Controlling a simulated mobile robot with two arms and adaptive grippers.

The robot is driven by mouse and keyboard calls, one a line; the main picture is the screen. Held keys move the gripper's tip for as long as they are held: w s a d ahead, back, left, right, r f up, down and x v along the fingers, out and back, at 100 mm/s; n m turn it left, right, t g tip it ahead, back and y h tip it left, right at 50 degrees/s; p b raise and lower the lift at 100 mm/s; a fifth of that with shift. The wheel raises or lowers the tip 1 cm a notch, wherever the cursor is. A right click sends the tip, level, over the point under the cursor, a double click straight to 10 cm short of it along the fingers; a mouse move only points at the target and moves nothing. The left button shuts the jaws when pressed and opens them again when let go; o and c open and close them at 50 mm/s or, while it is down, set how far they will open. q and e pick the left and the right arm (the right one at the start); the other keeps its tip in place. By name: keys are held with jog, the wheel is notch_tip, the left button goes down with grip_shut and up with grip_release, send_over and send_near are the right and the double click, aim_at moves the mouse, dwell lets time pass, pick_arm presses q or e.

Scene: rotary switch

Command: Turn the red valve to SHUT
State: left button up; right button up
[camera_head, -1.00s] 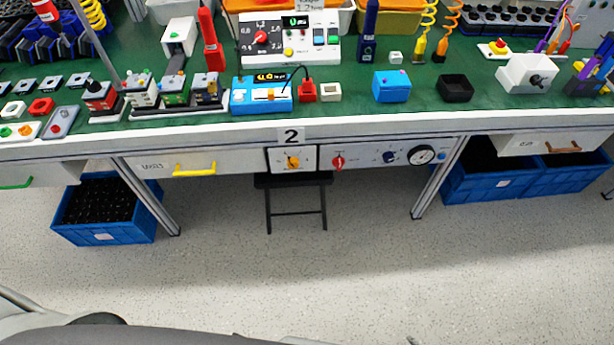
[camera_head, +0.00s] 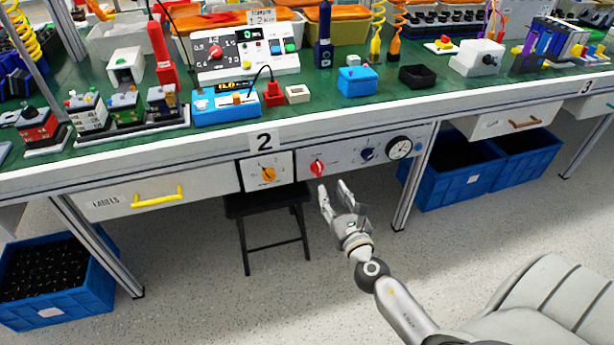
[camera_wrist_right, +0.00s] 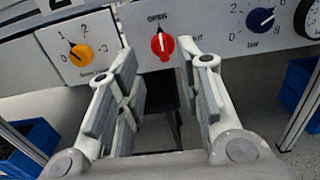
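The red valve (camera_head: 317,168) is a small red knob on the grey panel under the front edge of the bench. In the right wrist view the red valve (camera_wrist_right: 162,45) shows between my fingers, its grip upright and a mark near the OPEN label above it. A partly hidden label stands to its right. My right gripper (camera_head: 334,190) is open and empty, just below and in front of the valve, apart from it. The right wrist view shows its two fingers (camera_wrist_right: 158,62) spread wide. My left gripper is not in view.
An orange selector knob (camera_head: 268,174) is left of the valve; a blue knob (camera_head: 367,154) and a round gauge (camera_head: 399,148) are to its right. A black stool (camera_head: 268,205) stands below. A yellow-handled drawer (camera_head: 130,202) is further left.

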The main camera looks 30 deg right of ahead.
aim_at(320, 168)
jog(key=x, duration=0.9)
jog(key=shift+w, duration=0.35)
jog(key=shift+c, duration=0.4)
grip_shut()
